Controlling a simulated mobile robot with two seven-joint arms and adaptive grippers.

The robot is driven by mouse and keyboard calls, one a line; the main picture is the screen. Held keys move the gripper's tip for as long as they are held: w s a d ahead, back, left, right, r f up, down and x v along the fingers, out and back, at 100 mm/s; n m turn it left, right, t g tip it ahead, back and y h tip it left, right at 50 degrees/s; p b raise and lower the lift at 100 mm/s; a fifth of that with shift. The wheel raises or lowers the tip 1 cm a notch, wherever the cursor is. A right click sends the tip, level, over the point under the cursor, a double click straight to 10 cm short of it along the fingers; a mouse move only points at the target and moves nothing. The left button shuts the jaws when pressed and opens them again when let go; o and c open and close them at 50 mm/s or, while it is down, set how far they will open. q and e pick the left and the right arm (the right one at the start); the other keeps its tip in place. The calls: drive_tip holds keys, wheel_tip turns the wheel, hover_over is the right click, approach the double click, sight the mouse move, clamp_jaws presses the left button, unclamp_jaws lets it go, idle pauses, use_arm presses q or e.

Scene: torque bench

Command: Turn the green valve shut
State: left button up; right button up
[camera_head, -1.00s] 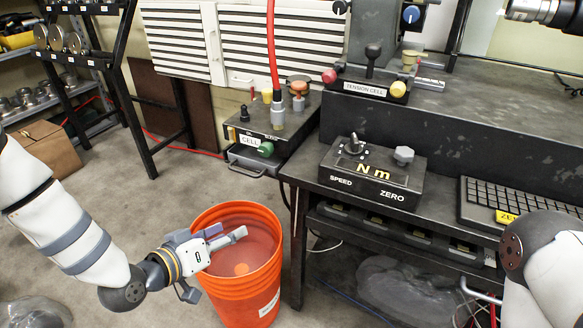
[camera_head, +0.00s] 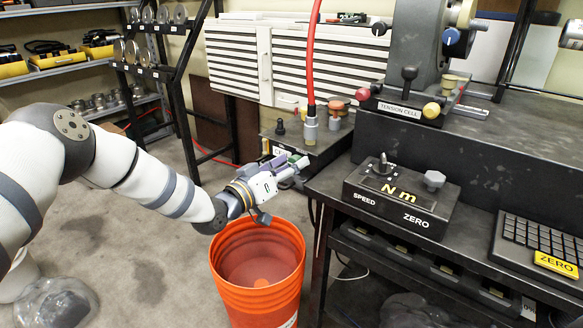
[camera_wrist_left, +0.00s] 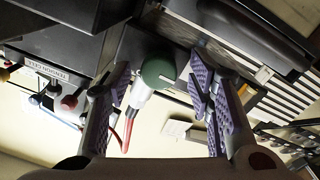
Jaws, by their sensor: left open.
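The green valve is a round green knob (camera_wrist_left: 158,74) on the front of the dark CELL box (camera_head: 345,130). In the left wrist view it lies ahead of and between the spread fingers, with a gap on both sides. In the head view only a bit of green (camera_head: 301,161) shows past the fingers. My left gripper (camera_head: 292,167) is open and empty, reaching over the bucket to the box's front; it also shows in the left wrist view (camera_wrist_left: 160,102), with purple pads. I cannot tell how far the fingertips are from the knob. My right gripper is out of view.
An orange bucket (camera_head: 256,240) stands on the floor below my left gripper. The dark bench (camera_head: 335,190) with the Nm box (camera_head: 400,196) is close on the right. A red hose (camera_head: 310,60) rises from the CELL box.

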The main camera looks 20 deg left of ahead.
use_arm(q)
drive_tip(key=shift+w+d, duration=0.15)
drive_tip(key=shift+w, duration=0.1)
clamp_jaws()
drive_tip(key=shift+r+m, duration=0.1)
drive_tip(key=shift+m, duration=0.3)
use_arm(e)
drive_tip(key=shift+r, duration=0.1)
use_arm(q)
drive_tip(key=shift+s+d+m+y+p, duration=0.15)
drive_tip(key=shift+m+p, duration=0.8)
drive_tip(key=shift+m, duration=3.1)
drive_tip(key=shift+w+a+m+y+p, duration=0.2)
drive_tip(key=shift+m+p, duration=0.75)
drive_tip(key=shift+m, duration=3.1)
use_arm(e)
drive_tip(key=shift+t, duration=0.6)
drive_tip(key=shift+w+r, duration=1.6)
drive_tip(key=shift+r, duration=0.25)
